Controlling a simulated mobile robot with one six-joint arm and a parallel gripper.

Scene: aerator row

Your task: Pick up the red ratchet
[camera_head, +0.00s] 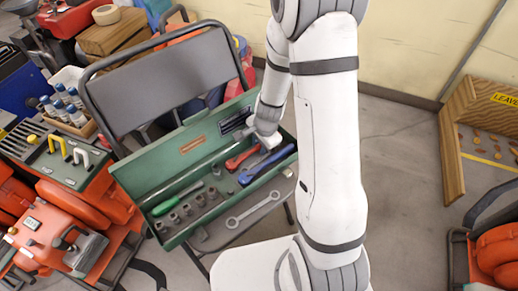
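The red ratchet (240,159) lies in the open green toolbox (172,157), towards its right end. Its red handle shows, and its right end lies close to my gripper or under it. My gripper (266,142) points down into the toolbox at the ratchet's right end. The fingertips are small and partly hidden, so I cannot tell whether they are open or touch the ratchet. A blue-handled tool (268,165) lies just right of and below the ratchet, close to my gripper.
A green screwdriver (178,199) and several grey sockets (188,209) lie in the toolbox's left part. A wrench (252,209) lies in front of it on the seat. The toolbox stands on a folding chair (160,78), its backrest behind. Orange machines (60,235) crowd the left.

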